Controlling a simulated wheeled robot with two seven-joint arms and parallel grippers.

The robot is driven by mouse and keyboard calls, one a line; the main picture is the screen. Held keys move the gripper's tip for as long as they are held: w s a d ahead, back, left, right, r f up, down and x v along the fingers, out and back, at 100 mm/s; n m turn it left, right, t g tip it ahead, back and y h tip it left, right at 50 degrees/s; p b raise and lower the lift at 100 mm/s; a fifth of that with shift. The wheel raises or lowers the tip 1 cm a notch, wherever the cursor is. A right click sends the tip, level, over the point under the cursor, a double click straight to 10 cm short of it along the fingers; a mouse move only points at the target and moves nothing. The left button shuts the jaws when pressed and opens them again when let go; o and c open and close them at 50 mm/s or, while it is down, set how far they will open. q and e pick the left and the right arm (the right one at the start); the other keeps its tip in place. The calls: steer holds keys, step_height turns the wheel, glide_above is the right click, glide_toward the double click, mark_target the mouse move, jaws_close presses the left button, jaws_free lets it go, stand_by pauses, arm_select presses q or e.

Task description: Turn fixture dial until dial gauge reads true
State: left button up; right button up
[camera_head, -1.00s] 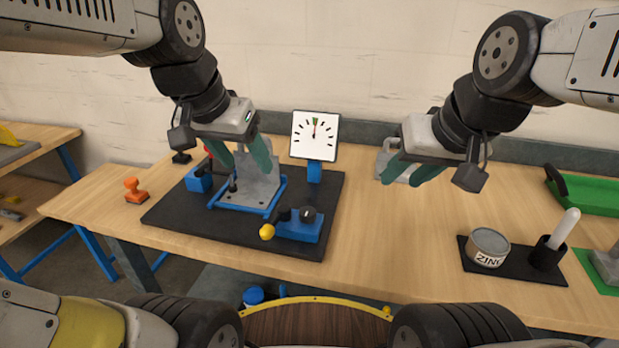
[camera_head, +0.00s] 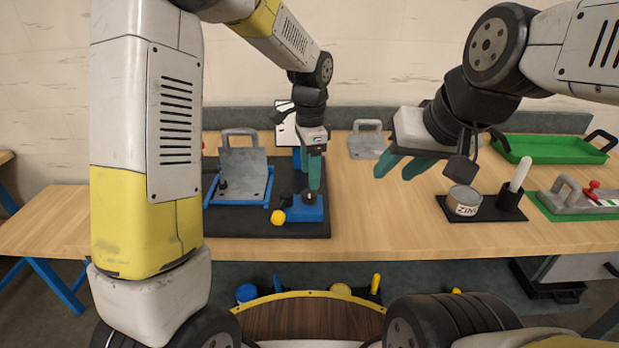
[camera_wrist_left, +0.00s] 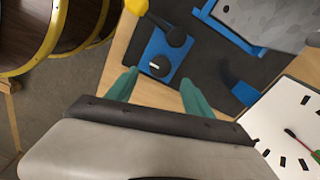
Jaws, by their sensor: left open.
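The fixture dial, a black knob (camera_head: 310,196) on a blue block (camera_head: 298,211), sits at the black board's front right. It also shows in the left wrist view (camera_wrist_left: 160,65), with a white mark on top. My left gripper (camera_head: 313,186) points down over it, open. In the left wrist view its fingertips (camera_wrist_left: 159,76) lie either side of the knob; I cannot tell whether they touch. The white dial gauge (camera_head: 284,134) is mostly hidden behind my left arm. The left wrist view shows part of its face (camera_wrist_left: 275,117), the red needle pointing near the green mark. My right gripper (camera_head: 394,172) is open and empty.
A yellow-knobbed black lever (camera_head: 278,217) is close left of the dial. A grey fixture plate (camera_head: 243,172) in a blue frame stands behind. A ZINC tin (camera_head: 463,202), a dark cup (camera_head: 509,198) and a green tray (camera_head: 550,150) are at right.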

mark_target(310, 193)
arm_select(q)
step_height(310, 193, down, 6)
steer(key=shift+r, duration=0.15)
jaws_close()
stand_by(0.3)
